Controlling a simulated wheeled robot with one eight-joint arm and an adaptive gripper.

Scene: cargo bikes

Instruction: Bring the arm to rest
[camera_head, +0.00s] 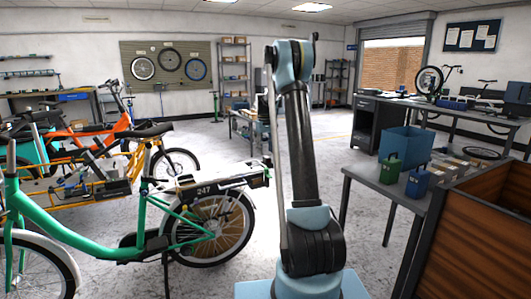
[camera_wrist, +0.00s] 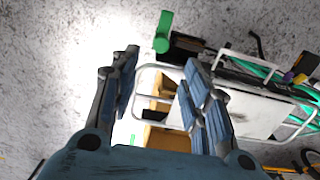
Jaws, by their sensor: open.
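My gripper (camera_wrist: 158,78) is open in the wrist view, its two blue padded fingers apart with nothing held between them. Beyond the fingers the white rack (camera_wrist: 262,113) of a bike shows, with a brown part below it and pale floor around it. I cannot tell the exact gap between fingers and rack. In the head view my arm stands bent and upright in the middle; I cannot make out my gripper there. The green bike (camera_head: 85,237) with a plate marked 247 (camera_head: 204,190) stands to the left of my arm.
An orange bike (camera_head: 85,135) and a yellow cargo bike (camera_head: 95,190) stand at the left. At the right, a grey table (camera_head: 371,178) holds a blue bin (camera_head: 405,146) and small green and blue containers. A wooden-sided box (camera_head: 478,240) is near right.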

